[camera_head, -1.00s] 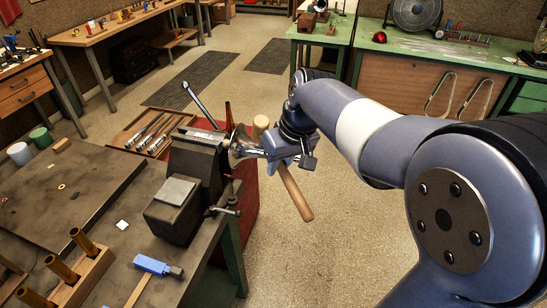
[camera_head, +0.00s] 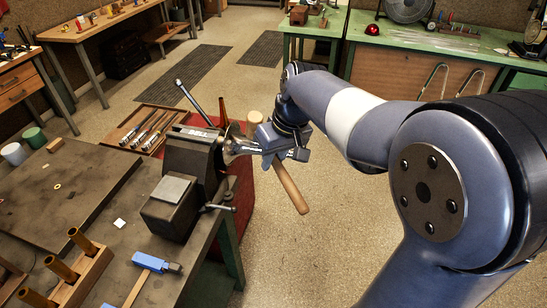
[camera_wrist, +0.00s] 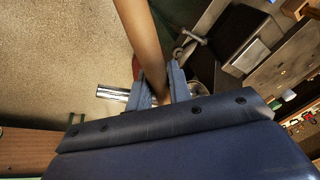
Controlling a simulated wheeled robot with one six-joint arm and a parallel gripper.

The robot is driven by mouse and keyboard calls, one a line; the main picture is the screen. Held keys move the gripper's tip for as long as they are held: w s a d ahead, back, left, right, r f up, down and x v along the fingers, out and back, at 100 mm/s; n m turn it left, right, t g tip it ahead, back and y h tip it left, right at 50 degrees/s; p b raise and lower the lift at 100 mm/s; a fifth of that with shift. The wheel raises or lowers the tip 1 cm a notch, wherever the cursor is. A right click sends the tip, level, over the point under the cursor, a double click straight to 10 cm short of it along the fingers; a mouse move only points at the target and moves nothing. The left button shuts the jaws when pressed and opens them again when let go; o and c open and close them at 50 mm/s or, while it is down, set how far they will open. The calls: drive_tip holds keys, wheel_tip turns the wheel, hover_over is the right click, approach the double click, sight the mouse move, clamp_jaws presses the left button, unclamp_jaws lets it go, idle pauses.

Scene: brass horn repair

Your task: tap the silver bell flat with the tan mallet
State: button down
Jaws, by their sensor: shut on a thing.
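The tan mallet is in my gripper (camera_head: 273,149), shut on its wooden handle (camera_head: 291,188). The handle slants down to the right, and the pale tan head (camera_head: 254,118) shows above and behind the gripper. In the wrist view the handle (camera_wrist: 143,35) runs up from between the fingers (camera_wrist: 158,80); the head is hidden there. The silver bell (camera_head: 234,146) sits at the right side of the dark vise (camera_head: 190,150), just left of my gripper. The gripper partly covers the bell, and I cannot tell whether the mallet touches it.
A blue-headed mallet (camera_head: 153,264) and a wooden block with brass-coloured tubes (camera_head: 82,269) lie on the near bench. A tool tray (camera_head: 128,140) is behind the vise. The vise handle (camera_head: 190,98) sticks up. Open floor (camera_head: 315,240) lies right of the bench.

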idle(0.4)
drive_tip(key=shift+w+f, duration=0.1)
drive_tip(key=shift+f, duration=0.25)
idle(0.8)
drive_tip(key=shift+f, duration=0.1)
idle(0.5)
